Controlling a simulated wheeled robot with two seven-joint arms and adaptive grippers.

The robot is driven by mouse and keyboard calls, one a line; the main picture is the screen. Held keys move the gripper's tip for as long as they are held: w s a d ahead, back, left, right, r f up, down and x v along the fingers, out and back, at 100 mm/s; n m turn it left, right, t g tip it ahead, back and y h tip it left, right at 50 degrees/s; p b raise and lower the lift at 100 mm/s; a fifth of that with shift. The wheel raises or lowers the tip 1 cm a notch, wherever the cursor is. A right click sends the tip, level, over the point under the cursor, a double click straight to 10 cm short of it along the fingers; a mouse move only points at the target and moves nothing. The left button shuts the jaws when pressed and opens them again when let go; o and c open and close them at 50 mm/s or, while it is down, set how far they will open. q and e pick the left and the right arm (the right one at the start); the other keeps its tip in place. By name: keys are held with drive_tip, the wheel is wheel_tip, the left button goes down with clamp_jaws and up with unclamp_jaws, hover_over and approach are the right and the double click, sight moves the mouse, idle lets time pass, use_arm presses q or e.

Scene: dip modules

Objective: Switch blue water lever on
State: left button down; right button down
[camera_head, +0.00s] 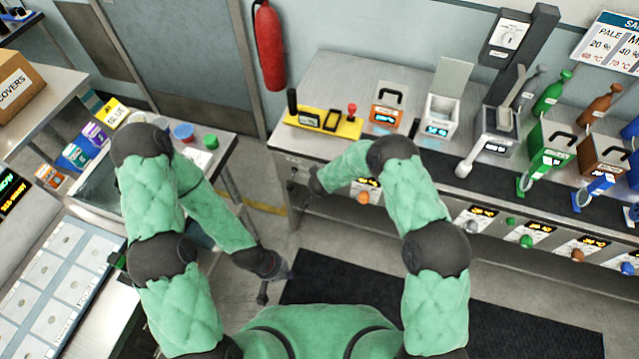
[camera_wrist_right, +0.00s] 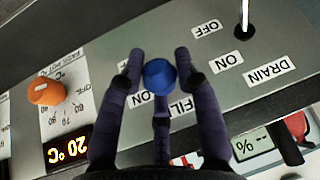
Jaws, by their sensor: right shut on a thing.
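The blue water lever shows in the right wrist view as a round blue knob (camera_wrist_right: 159,74) on the grey panel, seen end-on. My right gripper (camera_wrist_right: 159,58) has its dark fingers around this knob and is shut on it. An "ON" label (camera_wrist_right: 138,99) and a "FILL" label (camera_wrist_right: 181,105) lie just below the knob, partly covered by the fingers.
A drain lever (camera_wrist_right: 244,31) with OFF and ON labels sits right of the knob. An orange dial (camera_wrist_right: 46,91) and a 20 °C display (camera_wrist_right: 68,147) sit left. The counter (camera_head: 338,75) carries several devices. A dark mat (camera_head: 400,300) lies on the floor.

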drive_tip(key=shift+s+a+f, duration=0.25)
drive_tip(key=shift+s+f, duration=0.2)
drive_tip(key=shift+s, duration=0.1)
drive_tip(key=c, duration=1.1)
unclamp_jaws()
drive_tip(key=shift+c, duration=0.2)
drive_tip(key=shift+o, duration=1)
drive_tip(key=shift+w+r, duration=0.25)
drive_tip(key=shift+w, duration=0.05)
drive_tip(key=shift+s+d+r, duration=0.1)
drive_tip(key=shift+r, duration=0.35)
drive_tip(key=v, duration=1.1)
drive_tip(key=shift+s, duration=0.15)
